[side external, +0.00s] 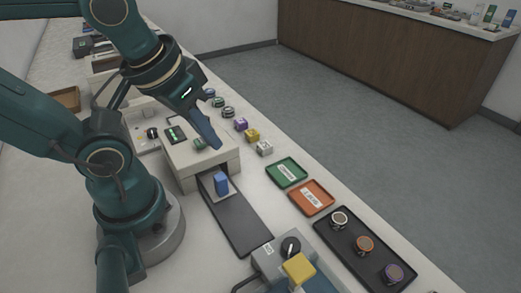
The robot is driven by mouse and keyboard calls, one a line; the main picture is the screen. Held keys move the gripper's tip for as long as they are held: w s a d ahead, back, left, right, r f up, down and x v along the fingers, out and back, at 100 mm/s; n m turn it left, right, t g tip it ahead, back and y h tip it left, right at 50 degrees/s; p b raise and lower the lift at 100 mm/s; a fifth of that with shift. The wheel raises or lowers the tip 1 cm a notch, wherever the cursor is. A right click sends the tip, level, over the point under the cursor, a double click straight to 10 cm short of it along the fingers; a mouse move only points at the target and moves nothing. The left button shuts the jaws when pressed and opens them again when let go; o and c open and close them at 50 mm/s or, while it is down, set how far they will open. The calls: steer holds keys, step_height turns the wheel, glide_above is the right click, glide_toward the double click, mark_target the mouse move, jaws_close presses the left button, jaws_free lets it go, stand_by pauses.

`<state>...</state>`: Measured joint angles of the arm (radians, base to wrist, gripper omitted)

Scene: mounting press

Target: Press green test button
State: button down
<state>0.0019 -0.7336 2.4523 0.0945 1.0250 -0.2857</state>
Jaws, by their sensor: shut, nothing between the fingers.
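The green test button (200,143) sits on the top of a cream press housing (205,162), left of the middle of the view. My gripper (216,144) is shut and empty, pointing down over the housing. Its fingertips appear just to the right of the button. I cannot tell from this one view how high they are above the housing, and they do not visibly cover the button. A small dark panel with a green display (175,134) lies left of the button.
A blue block (221,183) stands on the black slide (240,220) in front of the housing. Green (287,172) and orange (311,197) trays, a black tray (335,235) with round parts, and small coloured blocks (252,135) lie to the right. A yellow-topped device (299,268) stands in front.

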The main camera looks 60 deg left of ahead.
steer(key=s+a+r+n+g+y, duration=0.1)
steer(key=s+a+n+g+y, duration=0.15)
steer(key=a+n, duration=0.25)
step_height(320, 180, up, 3)
steer(key=n+g+y, duration=0.2)
steer(key=g+y, duration=0.1)
steer(key=y, duration=0.3)
glide_above(202, 144)
steer(key=shift+f, duration=0.15)
steer(key=shift+f, duration=4.35)
steer(key=shift+f, duration=0.1)
steer(key=shift+f, duration=0.3)
